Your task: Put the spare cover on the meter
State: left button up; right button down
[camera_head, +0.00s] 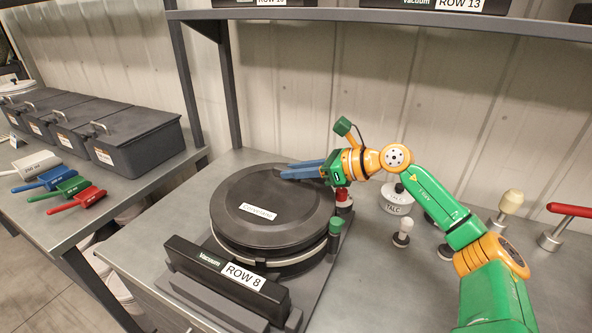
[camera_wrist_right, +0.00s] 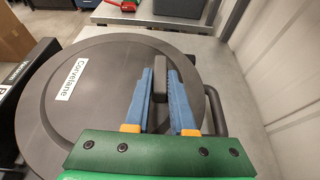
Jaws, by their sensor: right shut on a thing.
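A dark round cover (camera_head: 240,190) with a white label lies over the round meter body (camera_head: 290,265), whose rim shows below it at the front. I cannot tell whether the cover is fully seated. The cover also fills the wrist view (camera_wrist_right: 85,125). My right gripper (camera_head: 290,173) reaches in from the right over the cover's far edge. In the wrist view, its blue fingers (camera_wrist_right: 160,88) stand on either side of a raised dark handle bar (camera_wrist_right: 159,75) on the cover and are shut on it. My left gripper is not in view.
A black box (camera_head: 215,268) marked Vacuum ROW 8 stands before the meter. A green-topped knob (camera_head: 335,226) and a red-and-white piece (camera_head: 343,200) stand at its right. A talc tin (camera_head: 397,200) is behind. A shelf (camera_head: 400,18) overhangs. Bins (camera_head: 130,135) and coloured scoops (camera_head: 75,200) are left.

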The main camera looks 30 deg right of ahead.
jog(key=shift+f, duration=0.15)
dwell(0.3)
jog(key=shift+f+b, duration=0.25)
jog(key=shift+b, duration=0.1)
jog(key=shift+f, duration=0.3)
dwell(0.5)
jog(key=c, duration=0.7)
grip_release()
jog(key=shift+c, duration=0.3)
jog(key=shift+r, duration=0.1)
